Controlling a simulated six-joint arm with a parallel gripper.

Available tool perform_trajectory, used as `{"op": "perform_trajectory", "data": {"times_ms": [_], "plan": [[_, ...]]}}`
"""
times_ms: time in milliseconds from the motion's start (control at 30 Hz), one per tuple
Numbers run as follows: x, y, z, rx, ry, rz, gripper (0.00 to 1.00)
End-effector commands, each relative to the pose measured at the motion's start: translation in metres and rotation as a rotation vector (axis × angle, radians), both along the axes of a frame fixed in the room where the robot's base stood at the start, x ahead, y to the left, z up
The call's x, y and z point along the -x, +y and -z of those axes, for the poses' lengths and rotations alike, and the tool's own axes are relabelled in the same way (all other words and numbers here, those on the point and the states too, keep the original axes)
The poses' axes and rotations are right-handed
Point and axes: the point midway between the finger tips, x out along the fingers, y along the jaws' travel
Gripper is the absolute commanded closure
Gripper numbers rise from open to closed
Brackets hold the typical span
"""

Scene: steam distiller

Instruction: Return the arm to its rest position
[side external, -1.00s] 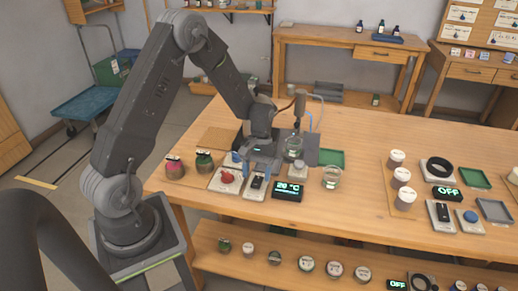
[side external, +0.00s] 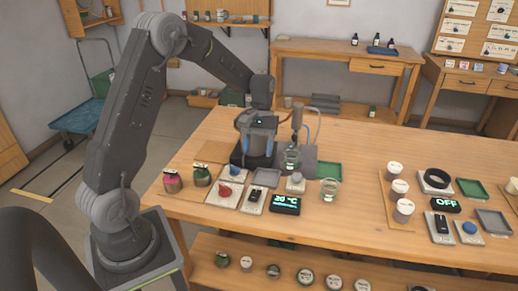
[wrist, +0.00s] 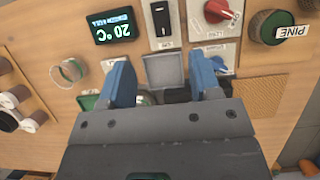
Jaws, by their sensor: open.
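My gripper (side external: 256,148) is above the far left part of the wooden table, pointing down over the distiller area. Its two blue fingertips are spread with a gap between them in the wrist view (wrist: 163,80). Nothing is held between them. A small grey square tray (wrist: 164,68) shows below and beyond the fingertips and looks empty; it also shows in the side view (side external: 266,178). My arm is bent, with its elbow high at the left.
The 20 °C display (side external: 285,204), red knob (side external: 225,190), black switch (side external: 256,197) and two jars (side external: 202,176) stand near the front edge. A glass beaker (side external: 330,188) and the distiller's glass (side external: 291,160) stand to the right.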

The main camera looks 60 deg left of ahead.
Motion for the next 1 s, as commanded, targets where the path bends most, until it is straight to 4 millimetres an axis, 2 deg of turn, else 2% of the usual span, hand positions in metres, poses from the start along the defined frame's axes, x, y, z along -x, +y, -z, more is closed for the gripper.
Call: {"op": "perform_trajectory", "data": {"times_ms": [133,267,400,600,800,1000], "plan": [[0.003,-0.008,-0.014,-0.016,-0.033,0.031,0.43],[0.014,-0.030,-0.047,-0.059,-0.123,0.110,0.43],[0.038,-0.059,-0.085,-0.119,-0.252,0.228,0.43],[0.082,-0.097,-0.125,-0.197,-0.438,0.396,0.43],[0.132,-0.126,-0.147,-0.270,-0.628,0.559,0.43],[0.170,-0.142,-0.151,-0.325,-0.778,0.681,0.43]]}}
